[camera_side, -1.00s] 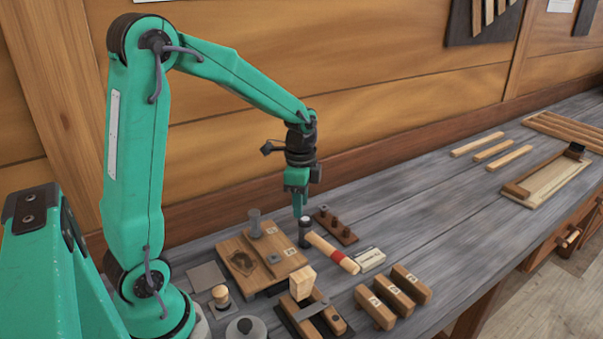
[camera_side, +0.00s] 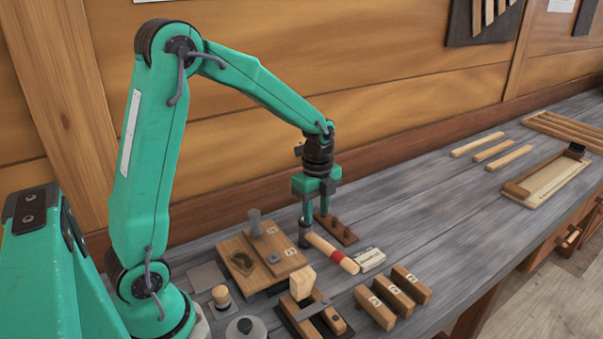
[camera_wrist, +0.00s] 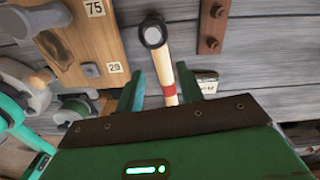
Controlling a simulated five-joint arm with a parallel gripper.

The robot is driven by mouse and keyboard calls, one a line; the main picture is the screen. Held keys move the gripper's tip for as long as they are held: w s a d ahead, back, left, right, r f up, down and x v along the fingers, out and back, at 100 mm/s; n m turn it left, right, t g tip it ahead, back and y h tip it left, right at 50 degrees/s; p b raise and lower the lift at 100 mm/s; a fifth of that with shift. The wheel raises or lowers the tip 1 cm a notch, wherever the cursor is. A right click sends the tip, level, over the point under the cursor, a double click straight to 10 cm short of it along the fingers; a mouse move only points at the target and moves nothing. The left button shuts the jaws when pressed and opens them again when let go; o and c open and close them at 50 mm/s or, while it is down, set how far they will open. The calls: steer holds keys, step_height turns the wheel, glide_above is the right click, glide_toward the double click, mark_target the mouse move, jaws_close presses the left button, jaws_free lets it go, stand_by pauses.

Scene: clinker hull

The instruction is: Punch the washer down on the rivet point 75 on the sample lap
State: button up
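The sample lap (camera_side: 236,262) is a wooden block left of my gripper, with a grey upright post (camera_side: 254,224) on it. In the wrist view the lap (camera_wrist: 70,45) carries labels 75 (camera_wrist: 94,8) and 29 (camera_wrist: 115,67); a small grey square piece (camera_wrist: 90,71) sits beside 29. A hammer (camera_side: 325,248) with a dark head and red-banded wooden handle lies right of the lap. In the wrist view the hammer (camera_wrist: 162,70) lies between my fingers in the picture. My gripper (camera_side: 315,216) is open, pointing down, its fingers apart and empty. I cannot make out the washer.
A dark brown strip with pegs (camera_side: 337,229) lies behind the hammer. A pale small box (camera_side: 370,259) lies by the handle's end. Several numbered wooden blocks (camera_side: 392,296) and a clamp-like wooden piece (camera_side: 310,309) stand in front.

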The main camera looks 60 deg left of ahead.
mark_target(315, 236)
steer(key=shift+f, duration=4.25)
jaws_close()
steer(key=shift+r, duration=0.75)
steer(key=shift+r, duration=3.9)
